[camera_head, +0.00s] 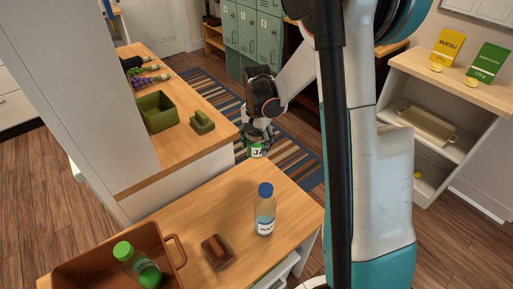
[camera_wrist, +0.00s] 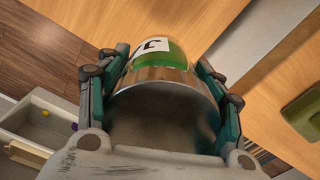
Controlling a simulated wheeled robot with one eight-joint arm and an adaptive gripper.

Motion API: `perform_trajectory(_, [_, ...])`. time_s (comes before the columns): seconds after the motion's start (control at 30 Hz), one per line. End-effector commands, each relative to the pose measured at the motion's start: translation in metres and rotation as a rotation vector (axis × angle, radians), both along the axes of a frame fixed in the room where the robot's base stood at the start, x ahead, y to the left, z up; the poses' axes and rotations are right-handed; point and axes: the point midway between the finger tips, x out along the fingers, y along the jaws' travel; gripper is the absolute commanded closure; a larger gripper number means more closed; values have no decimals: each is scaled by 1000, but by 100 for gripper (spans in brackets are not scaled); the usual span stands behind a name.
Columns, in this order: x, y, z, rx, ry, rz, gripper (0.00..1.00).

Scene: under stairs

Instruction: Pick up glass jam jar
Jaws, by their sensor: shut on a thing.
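The glass jam jar (camera_head: 257,150) has a green band and a white label with dark letters. It is between the fingers of my gripper (camera_head: 257,138), which is shut on it. In the wrist view the jar (camera_wrist: 160,62) fills the space between both fingers of my gripper (camera_wrist: 160,80), with its metallic-looking end towards the camera. In the head view the jar shows near the far edge of the front counter. I cannot tell whether it touches the counter.
On the front counter (camera_head: 190,215) stand a water bottle (camera_head: 265,212), a small brown dish (camera_head: 217,251) and a brown bin (camera_head: 80,270) holding a green-capped bottle (camera_head: 137,262). A green bin (camera_head: 157,111) and green dish (camera_head: 202,121) stand behind. A shelf unit (camera_head: 460,85) is at right.

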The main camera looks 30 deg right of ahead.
Motion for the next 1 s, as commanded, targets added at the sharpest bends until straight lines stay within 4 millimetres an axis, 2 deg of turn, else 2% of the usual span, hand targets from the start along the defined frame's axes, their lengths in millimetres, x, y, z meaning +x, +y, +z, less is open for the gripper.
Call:
perform_trajectory(0.1, [0, 0, 16, 0, 0, 0, 86])
perform_trajectory(0.4, [0, 0, 42, 0, 0, 0, 86])
perform_trajectory(0.7, [0, 0, 56, 0, 0, 0, 86])
perform_trajectory(1.0, [0, 0, 61, 0, 0, 0, 86])
